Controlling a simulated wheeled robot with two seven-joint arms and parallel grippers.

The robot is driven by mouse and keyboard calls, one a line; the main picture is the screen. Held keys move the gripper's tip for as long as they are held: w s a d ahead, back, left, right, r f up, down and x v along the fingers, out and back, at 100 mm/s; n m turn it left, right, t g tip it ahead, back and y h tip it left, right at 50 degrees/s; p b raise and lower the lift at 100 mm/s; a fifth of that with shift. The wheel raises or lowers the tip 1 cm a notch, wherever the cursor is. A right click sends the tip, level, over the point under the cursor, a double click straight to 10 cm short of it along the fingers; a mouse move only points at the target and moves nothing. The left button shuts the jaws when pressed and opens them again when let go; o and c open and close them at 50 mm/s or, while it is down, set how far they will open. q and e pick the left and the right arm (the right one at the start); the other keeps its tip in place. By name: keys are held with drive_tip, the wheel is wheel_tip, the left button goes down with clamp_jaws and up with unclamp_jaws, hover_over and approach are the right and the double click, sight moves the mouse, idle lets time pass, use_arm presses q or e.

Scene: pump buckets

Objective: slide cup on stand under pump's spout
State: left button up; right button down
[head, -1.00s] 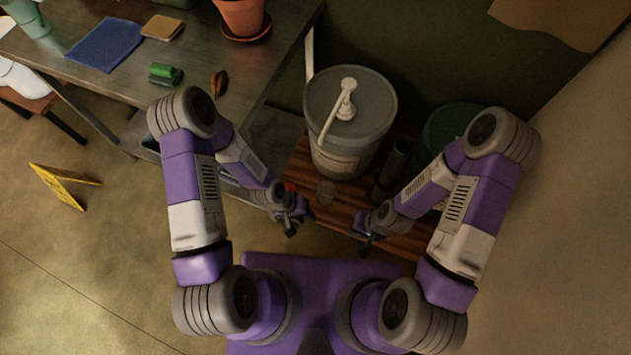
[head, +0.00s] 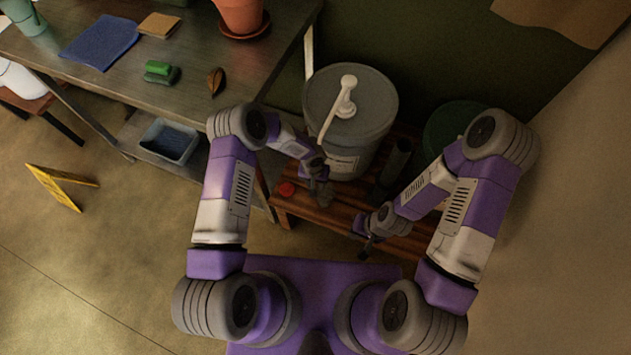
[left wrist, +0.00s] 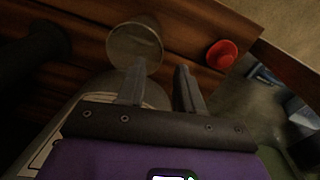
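The clear cup (left wrist: 135,47) stands on the wooden stand (head: 345,213), and the left wrist view shows it by the tip of my left gripper's left finger. I cannot tell whether they touch. My left gripper (left wrist: 160,68) is open, with an empty gap between its fingers; in the head view (head: 321,195) it is low beside the bucket and largely hides the cup. The white pump (head: 347,95) sits on the grey bucket's lid (head: 375,95), its long spout reaching down toward my left gripper. My right gripper (head: 364,248) is over the stand's front edge, its fingers too small to judge.
A red round object (head: 287,189) lies on the stand's left end, also in the left wrist view (left wrist: 222,54). A dark cylinder (head: 395,160) stands right of the bucket, near a green bucket (head: 440,130). A metal table (head: 190,50) is at the left.

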use_arm(q)
drive_tip(key=f+b, duration=0.2)
drive_tip(key=f, duration=0.5)
drive_tip(key=shift+d+f, duration=0.15)
drive_tip(key=shift+d, duration=0.05)
drive_tip(key=shift+c, duration=0.3)
clamp_jaws()
